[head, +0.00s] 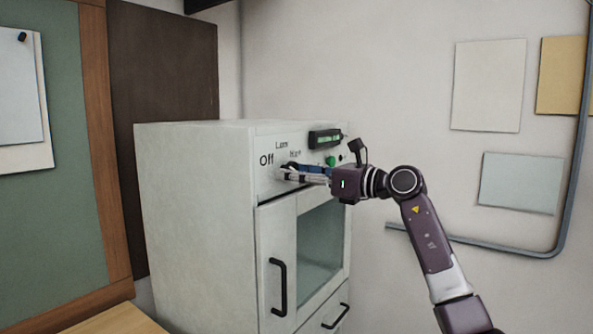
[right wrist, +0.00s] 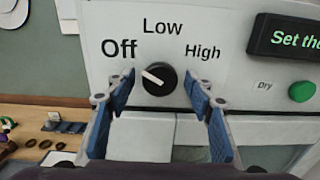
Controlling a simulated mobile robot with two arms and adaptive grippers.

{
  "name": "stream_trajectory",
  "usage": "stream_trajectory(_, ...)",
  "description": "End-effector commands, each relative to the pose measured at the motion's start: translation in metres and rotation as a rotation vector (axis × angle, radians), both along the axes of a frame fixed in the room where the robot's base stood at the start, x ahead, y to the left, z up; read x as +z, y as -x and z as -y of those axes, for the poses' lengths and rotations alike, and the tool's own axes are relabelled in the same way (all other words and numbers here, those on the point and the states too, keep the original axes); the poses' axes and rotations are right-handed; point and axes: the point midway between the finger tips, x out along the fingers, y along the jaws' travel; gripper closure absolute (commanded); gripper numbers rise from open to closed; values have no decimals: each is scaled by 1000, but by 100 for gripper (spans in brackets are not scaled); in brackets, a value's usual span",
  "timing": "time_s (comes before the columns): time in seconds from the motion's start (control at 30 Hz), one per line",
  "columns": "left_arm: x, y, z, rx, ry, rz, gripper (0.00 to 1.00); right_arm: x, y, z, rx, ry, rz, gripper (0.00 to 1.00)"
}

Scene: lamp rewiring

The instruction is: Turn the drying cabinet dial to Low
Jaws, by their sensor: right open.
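The drying cabinet (head: 190,220) is a tall off-white box. Its dial (right wrist: 159,79) is a round black knob with a white pointer line, ringed by the words Off, Low and High. The pointer is turned to the upper left, toward Off. My right gripper (head: 284,173) is at the control panel. In the right wrist view it is open, its blue-padded fingers to the left and right of the dial, with gaps between pads and knob. In the head view the gripper mostly hides the dial. My left gripper is not in view.
A green button (right wrist: 302,92) labelled Dry and a lit display (right wrist: 290,38) sit right of the dial. Below are the cabinet's glass door with a black handle (head: 278,287) and a drawer handle (head: 336,316). A wooden bench (right wrist: 45,148) holds small parts at left.

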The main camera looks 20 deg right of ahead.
Motion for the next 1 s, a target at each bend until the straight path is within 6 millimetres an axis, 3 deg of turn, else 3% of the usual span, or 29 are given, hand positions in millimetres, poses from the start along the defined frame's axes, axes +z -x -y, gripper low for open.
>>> stream_trajectory(0.1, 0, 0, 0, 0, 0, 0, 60, 0, 0, 0, 0, 0, 0, 51)
stream_trajectory(0.5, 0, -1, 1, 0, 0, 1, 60, 0, 0, 0, 0, 0, 0, 93)
stream_trajectory(1.0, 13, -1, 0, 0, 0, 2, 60, 1, 0, 1, -1, -119, -96, 94)
